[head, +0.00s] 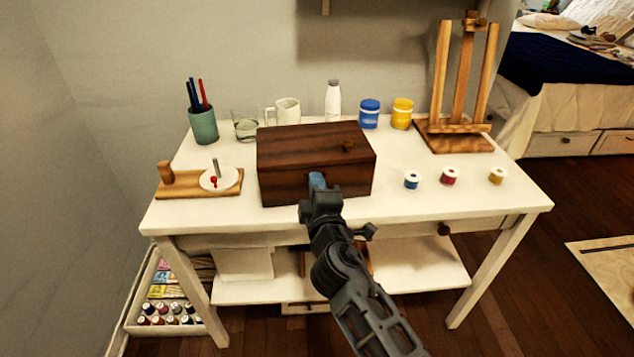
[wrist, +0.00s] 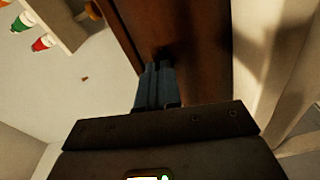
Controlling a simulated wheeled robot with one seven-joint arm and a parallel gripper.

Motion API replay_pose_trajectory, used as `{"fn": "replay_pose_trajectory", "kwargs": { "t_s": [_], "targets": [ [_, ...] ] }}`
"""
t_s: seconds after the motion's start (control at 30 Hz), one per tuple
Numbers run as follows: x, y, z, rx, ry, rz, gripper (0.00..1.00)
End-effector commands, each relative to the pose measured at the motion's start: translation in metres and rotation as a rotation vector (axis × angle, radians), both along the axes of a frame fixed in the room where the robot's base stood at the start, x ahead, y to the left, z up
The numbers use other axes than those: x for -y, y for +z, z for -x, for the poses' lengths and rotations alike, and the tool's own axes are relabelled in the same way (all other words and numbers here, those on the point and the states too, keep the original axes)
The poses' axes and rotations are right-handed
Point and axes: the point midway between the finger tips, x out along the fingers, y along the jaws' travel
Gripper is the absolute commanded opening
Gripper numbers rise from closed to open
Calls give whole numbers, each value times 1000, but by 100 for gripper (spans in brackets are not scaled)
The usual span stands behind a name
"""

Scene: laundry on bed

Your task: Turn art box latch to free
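The art box (head: 285,145) is a dark brown wooden box with its lid down, on the white table. No latch shows clearly, and the fingers cover that spot.
A wooden board with a white disc (head: 215,180) lies left of the box. A pen cup (head: 203,125), glass, mug, bottle and jars stand behind. Small paint pots (head: 450,176) and an easel (head: 455,135) are right. The table top (head: 400,205) is clear front right.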

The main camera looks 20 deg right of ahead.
Motion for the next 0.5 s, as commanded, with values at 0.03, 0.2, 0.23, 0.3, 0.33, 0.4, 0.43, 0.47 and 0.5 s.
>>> {"fn": "replay_pose_trajectory", "kwargs": {
  "t_s": [0.03, 0.2, 0.23, 0.3, 0.33, 0.4, 0.43, 0.47, 0.5],
  "targets": [
    [-1, 0, 0, -7, 2, 28, 0],
    [-2, -1, 0, -26, 3, 111, 0],
    [-2, -1, 0, -28, 3, 121, 0],
    [-2, -2, 0, -33, 3, 143, 0],
    [-2, -2, 0, -35, 3, 151, 0],
    [-2, -2, 0, -38, 3, 165, 0],
    [-2, -2, 0, -39, 3, 169, 0],
    [-2, -2, 0, -40, 3, 174, 0],
    [-2, -2, 0, -41, 3, 178, 0]
  ]
}}
